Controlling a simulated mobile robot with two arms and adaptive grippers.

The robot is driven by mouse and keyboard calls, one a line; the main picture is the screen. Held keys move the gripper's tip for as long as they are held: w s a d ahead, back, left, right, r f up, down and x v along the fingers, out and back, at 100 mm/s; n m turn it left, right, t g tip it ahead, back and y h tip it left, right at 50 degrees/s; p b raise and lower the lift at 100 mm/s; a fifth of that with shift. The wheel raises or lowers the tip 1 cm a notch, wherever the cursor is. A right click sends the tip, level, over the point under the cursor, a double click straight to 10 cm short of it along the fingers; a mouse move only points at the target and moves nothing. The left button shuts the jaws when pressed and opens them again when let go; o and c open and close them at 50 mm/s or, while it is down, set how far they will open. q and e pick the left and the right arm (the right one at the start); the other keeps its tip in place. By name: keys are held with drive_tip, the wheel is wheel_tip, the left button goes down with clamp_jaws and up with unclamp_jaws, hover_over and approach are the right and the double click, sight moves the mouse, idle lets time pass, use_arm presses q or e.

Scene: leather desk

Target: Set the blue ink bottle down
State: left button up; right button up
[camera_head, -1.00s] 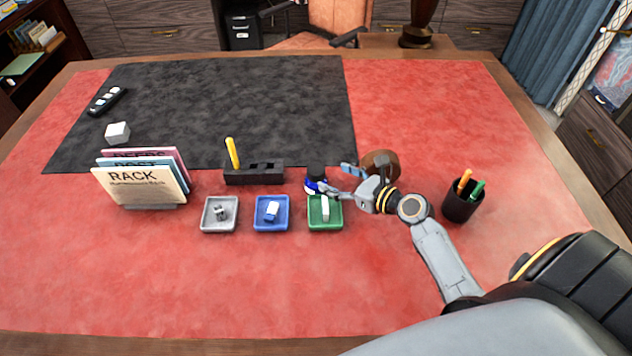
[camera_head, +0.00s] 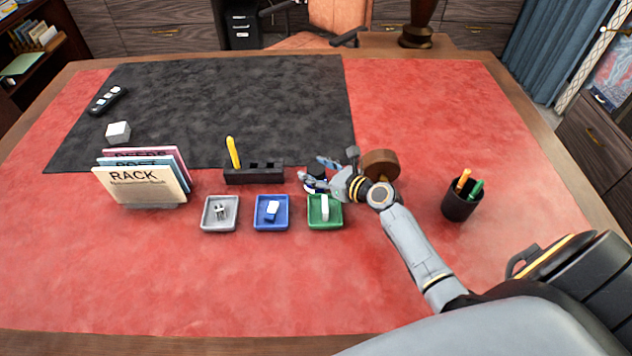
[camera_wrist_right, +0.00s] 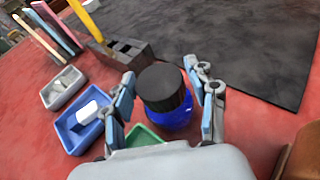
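The blue ink bottle (camera_wrist_right: 175,118) has a black cap (camera_wrist_right: 163,85) and stands upright between the fingers of my right gripper (camera_wrist_right: 160,72) in the right wrist view. A gap shows between the left finger and the bottle; the right finger is very close to it, and contact there is unclear. In the head view the bottle (camera_head: 317,171) is largely covered by the right gripper (camera_head: 313,169), just behind the green tray. It appears to rest on the red desk top, though its base is hidden. My left gripper is not in view.
A green tray (camera_head: 312,223), blue tray (camera_head: 258,224) and grey tray (camera_head: 207,225) line the front. A black pen block (camera_head: 245,176) is left of the bottle. A brown round object (camera_head: 381,163) and pen cup (camera_head: 459,207) are to the right. The front desk is clear.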

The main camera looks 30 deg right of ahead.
clamp_jaws()
drive_tip(key=shift+r, duration=0.1)
